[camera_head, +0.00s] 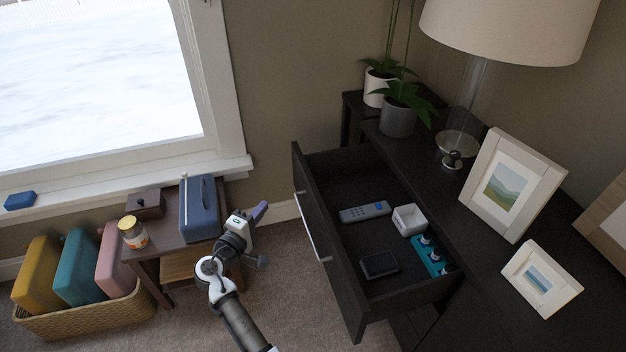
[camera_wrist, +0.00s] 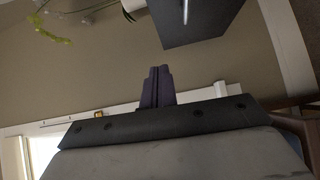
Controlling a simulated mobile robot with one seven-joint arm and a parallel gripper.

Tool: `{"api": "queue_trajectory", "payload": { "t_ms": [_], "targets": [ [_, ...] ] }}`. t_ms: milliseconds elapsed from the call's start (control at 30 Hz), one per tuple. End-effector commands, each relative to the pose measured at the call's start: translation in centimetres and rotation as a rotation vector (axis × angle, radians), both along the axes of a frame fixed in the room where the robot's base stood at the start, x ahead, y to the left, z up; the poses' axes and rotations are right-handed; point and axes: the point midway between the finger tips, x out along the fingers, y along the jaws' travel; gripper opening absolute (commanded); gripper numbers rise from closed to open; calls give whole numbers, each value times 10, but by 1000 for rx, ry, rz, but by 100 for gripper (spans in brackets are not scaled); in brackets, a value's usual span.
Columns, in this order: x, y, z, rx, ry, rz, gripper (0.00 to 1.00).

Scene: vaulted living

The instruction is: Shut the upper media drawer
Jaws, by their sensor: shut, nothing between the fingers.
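The upper media drawer (camera_head: 330,255) is dark and stands pulled far out of the dark cabinet (camera_head: 455,190), toward the left. Its front carries a pale bar handle (camera_head: 312,228). A dark panel with a pale bar, likely this drawer front (camera_wrist: 205,22), shows at the top of the wrist view. My gripper (camera_head: 260,212) is left of the drawer front, apart from it, with a clear gap. Its purple fingers (camera_wrist: 157,88) are together and empty in the wrist view.
The drawer holds a grey remote (camera_head: 365,211), a white box (camera_head: 409,219), a black case (camera_head: 379,264) and a teal tray (camera_head: 444,268). A small table (camera_head: 170,232) with a blue radio-like box (camera_head: 200,210) stands close left of my gripper. Carpet is free between.

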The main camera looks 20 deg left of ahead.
Motion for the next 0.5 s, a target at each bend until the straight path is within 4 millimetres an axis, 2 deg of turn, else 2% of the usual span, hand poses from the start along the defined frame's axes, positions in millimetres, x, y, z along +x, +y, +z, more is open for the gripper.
{"api": "queue_trajectory", "payload": {
  "t_ms": [67,233,500],
  "targets": [
    [-1,-6,-9,-29,1,-25,0],
    [13,-10,-8,-37,-1,-35,0],
    [67,-21,-6,-35,-1,-35,0]
  ]
}}
